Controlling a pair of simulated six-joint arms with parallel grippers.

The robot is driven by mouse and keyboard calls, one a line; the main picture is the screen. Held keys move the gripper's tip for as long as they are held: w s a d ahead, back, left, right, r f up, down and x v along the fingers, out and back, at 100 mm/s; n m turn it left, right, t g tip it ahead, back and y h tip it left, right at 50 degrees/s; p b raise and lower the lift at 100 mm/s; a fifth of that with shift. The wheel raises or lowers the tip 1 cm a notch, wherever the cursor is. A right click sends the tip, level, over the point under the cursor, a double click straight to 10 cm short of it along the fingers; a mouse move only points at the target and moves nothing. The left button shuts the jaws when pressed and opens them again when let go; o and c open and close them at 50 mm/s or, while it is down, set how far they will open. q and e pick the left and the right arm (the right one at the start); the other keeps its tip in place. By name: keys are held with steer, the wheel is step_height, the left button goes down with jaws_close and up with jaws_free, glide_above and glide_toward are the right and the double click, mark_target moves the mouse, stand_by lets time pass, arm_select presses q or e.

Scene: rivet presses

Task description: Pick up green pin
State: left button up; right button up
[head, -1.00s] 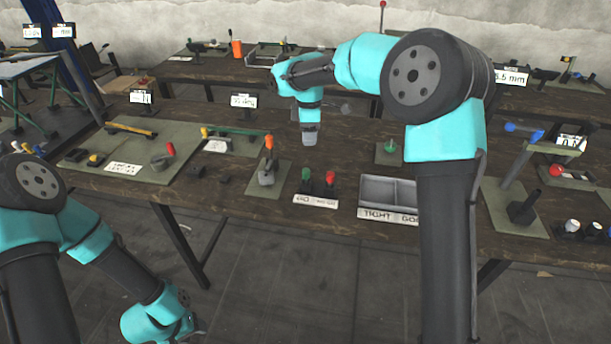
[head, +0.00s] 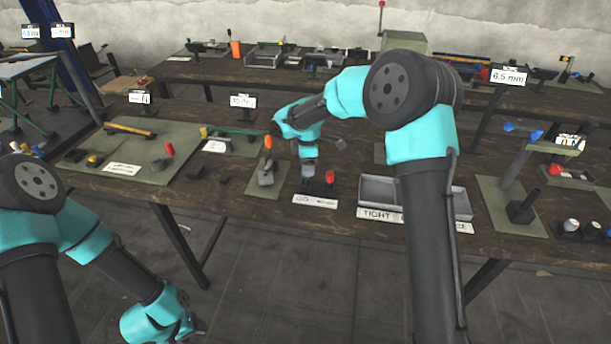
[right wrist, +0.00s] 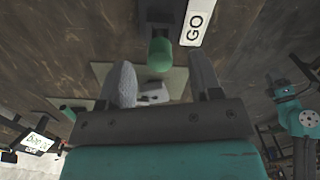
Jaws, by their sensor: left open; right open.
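The green pin (right wrist: 160,54) stands upright in the right wrist view, just past the fingertips and roughly centred between them. In the head view it is hidden behind my right gripper (head: 309,172), which is above its place beside the red pin (head: 330,178). In the right wrist view the two fingers of my right gripper (right wrist: 162,78) are apart with nothing between them. A white GO label (right wrist: 197,20) lies beside the green pin. My left gripper (head: 192,328) hangs low at the bottom left, in front of the table, far from the pins.
A grey two-part tray (head: 378,190) labelled TIGHT stands right of the pins. A grey tool with an orange top (head: 267,165) stands on a pad to their left. The red pin is close beside my right gripper. The table front edge is near.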

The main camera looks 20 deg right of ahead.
steer(key=shift+w+a+f, duration=0.1)
steer(key=shift+a+f, duration=0.05)
steer(key=shift+f, duration=1.15)
steer(key=shift+w+a+f, duration=0.1)
steer(key=shift+f, duration=1.2)
steer(key=c, duration=1)
steer(key=shift+r, duration=0.15)
steer(key=shift+r, duration=1.35)
steer(key=s+a+r, duration=0.1)
steer(key=s+a, duration=0.1)
steer(key=s, duration=0.5)
steer(key=s+a+r, duration=0.1)
steer(key=s+a, duration=0.1)
steer(key=s, duration=0.6)
steer(key=shift+s+a, duration=0.2)
steer(key=shift+s, duration=0.05)
